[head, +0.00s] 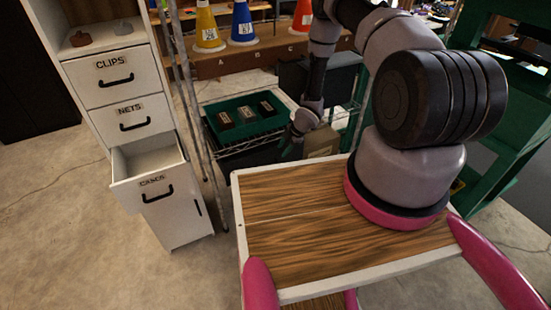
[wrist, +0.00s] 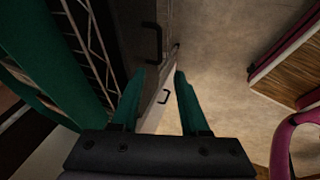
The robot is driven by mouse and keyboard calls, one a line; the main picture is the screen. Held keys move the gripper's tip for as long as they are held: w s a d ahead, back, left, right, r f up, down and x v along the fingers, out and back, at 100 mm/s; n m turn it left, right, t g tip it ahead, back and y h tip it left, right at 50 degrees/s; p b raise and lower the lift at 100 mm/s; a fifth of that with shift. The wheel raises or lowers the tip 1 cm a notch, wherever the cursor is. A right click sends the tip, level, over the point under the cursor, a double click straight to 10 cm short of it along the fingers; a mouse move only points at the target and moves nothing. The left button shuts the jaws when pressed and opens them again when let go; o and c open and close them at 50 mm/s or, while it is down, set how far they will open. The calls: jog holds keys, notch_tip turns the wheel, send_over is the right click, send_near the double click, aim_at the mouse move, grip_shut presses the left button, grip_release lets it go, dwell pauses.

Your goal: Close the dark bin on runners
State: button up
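A dark bin (head: 262,157) shows low in the wire rack, below the green tray, in the head view. Its far parts are in shadow and my gripper covers its right side; I cannot tell how far it stands out. My gripper (head: 291,150) is at the right front of the rack, close to the bin; contact cannot be made out. In the wrist view my gripper (wrist: 161,72) has its two green fingers apart with nothing between them.
A green tray (head: 214,131) with several small dark blocks sits on the rack above. The white cabinet (head: 178,222) at the left has its lowest labelled drawer (head: 125,193) pulled out. A cardboard box (head: 322,142) is right of my gripper. Floor between cabinet and my wooden deck is clear.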

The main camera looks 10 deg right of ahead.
jog(key=w+a+f+g+h, duration=0.1)
jog(key=w+a+h, duration=0.1)
jog(key=a+h, duration=0.15)
send_near(271, 162)
jog(key=shift+n, duration=0.4)
jog(key=f, duration=0.2)
jog(key=s+a+f, duration=0.1)
jog(key=f, duration=0.1)
jog(key=s+f, duration=0.1)
jog(key=shift+s+a+f, duration=0.15)
jog(key=shift+s+f, duration=0.05)
jog(key=shift+f, duration=0.2)
grip_shut()
dwell(0.7)
